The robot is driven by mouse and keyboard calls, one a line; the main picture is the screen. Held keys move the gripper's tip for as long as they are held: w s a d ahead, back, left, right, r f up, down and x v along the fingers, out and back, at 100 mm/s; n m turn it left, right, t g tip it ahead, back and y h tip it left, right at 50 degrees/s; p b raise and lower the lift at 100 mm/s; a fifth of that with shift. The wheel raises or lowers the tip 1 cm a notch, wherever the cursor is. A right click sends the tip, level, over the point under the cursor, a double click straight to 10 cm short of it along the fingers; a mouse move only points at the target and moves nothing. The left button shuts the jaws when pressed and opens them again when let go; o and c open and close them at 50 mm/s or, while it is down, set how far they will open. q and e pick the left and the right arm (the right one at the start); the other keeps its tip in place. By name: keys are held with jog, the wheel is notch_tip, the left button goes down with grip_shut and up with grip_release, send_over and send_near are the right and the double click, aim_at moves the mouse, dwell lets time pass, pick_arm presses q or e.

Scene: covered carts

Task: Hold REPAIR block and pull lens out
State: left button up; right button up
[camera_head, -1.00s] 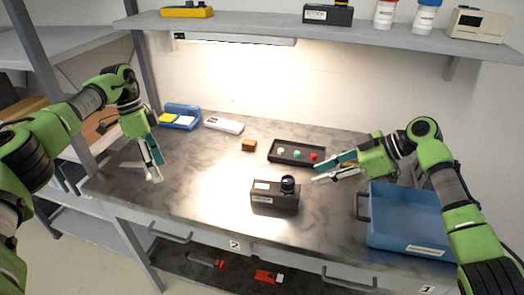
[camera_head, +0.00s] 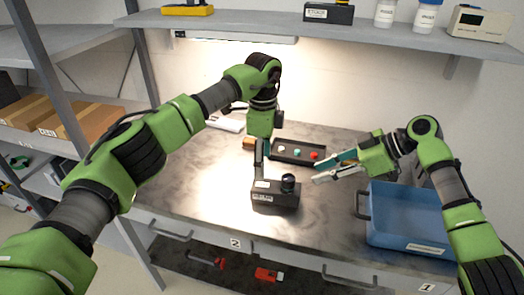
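The black block (camera_head: 264,197) with white labels stands on the workbench near its front middle; I take it as the REPAIR block, but its text is too small to read. A round dark lens (camera_head: 288,183) sits upright in its top, at the right end. My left gripper (camera_head: 261,172) points down at the left part of the block, its fingers seen nearly edge-on. Whether they grip the block is not clear. My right gripper (camera_head: 318,168) is open and empty, up and to the right of the lens, with its fingers pointing left.
A black tray (camera_head: 288,160) with several coloured pieces lies behind the block. A blue bin (camera_head: 414,226) stands at the bench's right. A small brown block (camera_head: 248,143) lies partly behind my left gripper. The shelf (camera_head: 300,34) above holds another black block (camera_head: 329,13) and bottles.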

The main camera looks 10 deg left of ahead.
aim_at(262, 184)
pick_arm(q)
notch_tip(262, 184, down, 10)
jog(key=shift+f, duration=0.15)
dwell(0.3)
